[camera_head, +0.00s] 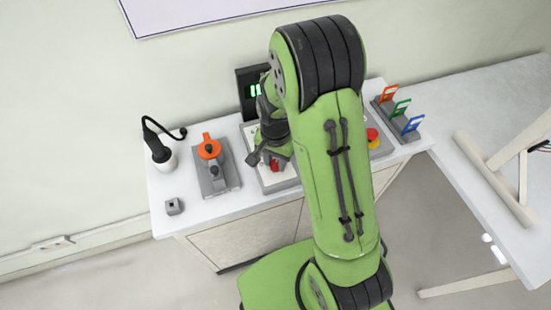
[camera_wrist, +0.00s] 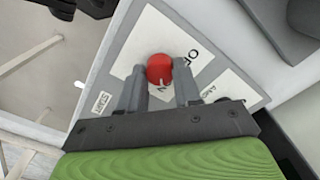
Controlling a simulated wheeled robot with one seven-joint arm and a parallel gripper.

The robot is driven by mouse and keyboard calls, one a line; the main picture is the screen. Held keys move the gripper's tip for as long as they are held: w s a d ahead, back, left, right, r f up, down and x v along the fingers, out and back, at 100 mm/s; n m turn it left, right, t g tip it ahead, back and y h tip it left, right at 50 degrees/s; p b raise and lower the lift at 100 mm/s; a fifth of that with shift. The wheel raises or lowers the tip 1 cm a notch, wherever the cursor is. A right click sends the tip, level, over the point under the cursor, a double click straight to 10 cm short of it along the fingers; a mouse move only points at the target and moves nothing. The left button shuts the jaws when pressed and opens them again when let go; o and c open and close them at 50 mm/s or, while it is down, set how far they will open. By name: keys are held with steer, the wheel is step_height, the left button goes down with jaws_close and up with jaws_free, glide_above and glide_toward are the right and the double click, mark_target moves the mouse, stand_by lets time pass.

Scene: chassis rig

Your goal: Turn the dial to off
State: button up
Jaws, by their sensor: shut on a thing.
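The dial is a round red knob (camera_wrist: 159,69) on a white label plate in the wrist view; the red also shows low beside my gripper in the head view (camera_head: 274,166). The word OFF (camera_wrist: 187,58) is printed to the right of the knob. A small pale mark shows at the knob's lower edge, close to a partly hidden label. My gripper (camera_wrist: 159,76) has one grey finger on each side of the knob and is shut on it. In the head view my arm hides much of the panel (camera_head: 251,132).
A dark display with green digits (camera_head: 255,90) stands behind the panel. A red button on yellow (camera_head: 373,136) sits to the right. An orange-handled device (camera_head: 210,150), a black-and-white lamp-like object (camera_head: 162,157) and a small grey block (camera_head: 174,206) stand left. Coloured tags (camera_head: 401,108) stand at the right end.

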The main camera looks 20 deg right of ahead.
steer(key=shift+n, duration=0.3)
steer(key=n+b, duration=0.1)
steer(key=n, duration=0.2)
steer(key=shift+n, duration=0.4)
steer(key=n, duration=0.4)
steer(key=shift+n, duration=0.3)
steer(key=n+b, duration=0.1)
steer(key=n, duration=0.3)
steer(key=shift+n, duration=2.2)
steer(key=o, duration=1)
steer(key=shift+o, duration=0.2)
